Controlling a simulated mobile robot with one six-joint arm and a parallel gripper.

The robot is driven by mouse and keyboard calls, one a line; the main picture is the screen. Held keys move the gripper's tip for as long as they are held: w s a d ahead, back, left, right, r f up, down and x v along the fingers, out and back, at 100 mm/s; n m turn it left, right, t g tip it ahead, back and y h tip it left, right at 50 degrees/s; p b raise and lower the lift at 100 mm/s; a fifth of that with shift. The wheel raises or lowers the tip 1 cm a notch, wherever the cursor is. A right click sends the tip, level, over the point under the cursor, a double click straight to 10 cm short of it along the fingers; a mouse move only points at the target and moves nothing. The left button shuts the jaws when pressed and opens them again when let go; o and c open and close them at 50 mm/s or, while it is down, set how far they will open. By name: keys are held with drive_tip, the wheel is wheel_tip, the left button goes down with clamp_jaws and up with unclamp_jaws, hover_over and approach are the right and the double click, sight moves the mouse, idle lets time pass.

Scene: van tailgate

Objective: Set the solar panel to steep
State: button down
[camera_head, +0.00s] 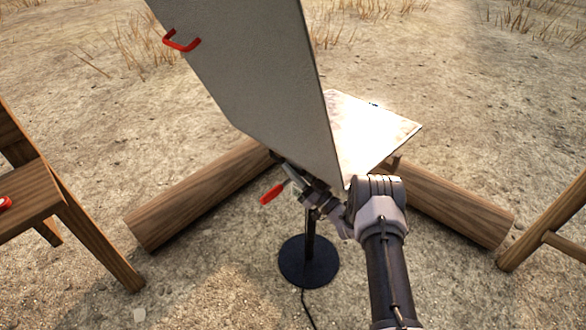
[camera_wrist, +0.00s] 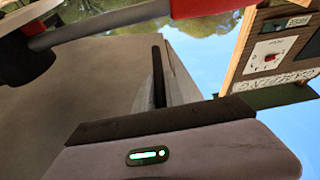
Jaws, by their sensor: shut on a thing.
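The solar panel (camera_head: 250,80) stands steeply tilted in the head view, a large grey sheet with a red handle (camera_head: 182,43) at its upper left. It rises above a black stand with a round base (camera_head: 308,262). A pale lever with a red grip (camera_head: 272,193) sticks out low at its left; it also shows across the top of the wrist view (camera_wrist: 100,22). My gripper (camera_head: 293,178) is at this lever, below the panel, and is shut on it. The exact contact is partly hidden.
Two logs (camera_head: 195,197) (camera_head: 455,208) lie behind the stand. A bright flat board (camera_head: 365,130) lies behind the panel. Wooden furniture stands at the left (camera_head: 75,225) and right (camera_head: 565,215). A cable runs forward from the base.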

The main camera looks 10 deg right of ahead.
drive_tip(key=shift+r, duration=0.1)
idle(0.8)
drive_tip(key=shift+r+p, duration=0.3)
drive_tip(key=shift+p, duration=0.05)
drive_tip(key=d+r+m+h+p, duration=0.1)
drive_tip(key=r+m+p, duration=0.1)
drive_tip(key=r, duration=0.2)
drive_tip(key=w+r+m+t+h+p, duration=0.1)
drive_tip(key=r+m+p, duration=0.1)
drive_tip(key=r+m, duration=0.1)
drive_tip(key=w+d+r+m+t+h+p, duration=0.1)
drive_tip(key=r+m+p, duration=0.1)
drive_tip(key=r, duration=0.3)
drive_tip(key=shift+d+m+h, duration=0.35)
drive_tip(key=shift+m+h, duration=0.05)
drive_tip(key=w+d+r+m+h+p, duration=0.1)
drive_tip(key=w+d+r+m+h, duration=0.3)
drive_tip(key=w+d+r+m, duration=0.3)
drive_tip(key=d+r+m, duration=0.3)
drive_tip(key=r, duration=0.2)
drive_tip(key=shift+w+d+g, duration=0.3)
drive_tip(key=shift+w+d, duration=0.05)
drive_tip(key=shift+d, duration=0.05)
drive_tip(key=c, duration=1.4)
unclamp_jaws()
drive_tip(key=shift+w+d, duration=0.1)
